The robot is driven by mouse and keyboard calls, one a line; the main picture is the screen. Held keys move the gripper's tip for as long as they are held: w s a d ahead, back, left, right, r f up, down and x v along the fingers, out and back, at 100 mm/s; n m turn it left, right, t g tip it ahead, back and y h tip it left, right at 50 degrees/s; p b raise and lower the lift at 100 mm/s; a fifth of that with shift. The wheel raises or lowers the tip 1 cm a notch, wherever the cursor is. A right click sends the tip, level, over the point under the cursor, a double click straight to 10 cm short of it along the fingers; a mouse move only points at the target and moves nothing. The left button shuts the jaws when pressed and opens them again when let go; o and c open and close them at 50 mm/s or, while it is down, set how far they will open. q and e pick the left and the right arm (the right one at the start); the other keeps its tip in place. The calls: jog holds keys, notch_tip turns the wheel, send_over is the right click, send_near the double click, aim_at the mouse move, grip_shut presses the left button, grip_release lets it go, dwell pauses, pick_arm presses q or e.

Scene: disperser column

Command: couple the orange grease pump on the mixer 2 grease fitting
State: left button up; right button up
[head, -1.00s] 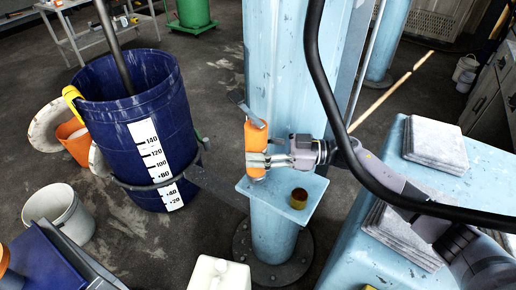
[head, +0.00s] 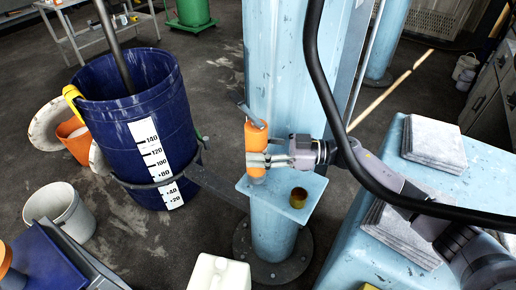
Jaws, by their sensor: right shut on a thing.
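The orange grease pump (head: 256,137) stands roughly upright in front of the light blue column (head: 285,70), over the left part of a small blue shelf (head: 310,190). Its grey lever sits at its top. My right gripper (head: 258,160) comes in from the right and is shut around the pump's lower body. I cannot make out a grease fitting. My left gripper is not in view.
A large blue drum (head: 130,120) with a white scale stands left of the column, held by a bracket. A black hose (head: 325,90) hangs in front of the column. Stacked grey slabs (head: 435,143) lie on a blue surface at right. A white canister (head: 220,272) stands below.

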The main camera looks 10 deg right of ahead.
jog(key=shift+f+b, duration=0.4)
jog(key=shift+f, duration=0.6)
dwell(2.2)
jog(key=o, duration=1.2)
jog(key=shift+f, duration=0.1)
jog(key=shift+f, duration=0.2)
jog(key=v, duration=1.2)
jog(key=shift+s+r, duration=0.1)
jog(key=shift+r, duration=0.05)
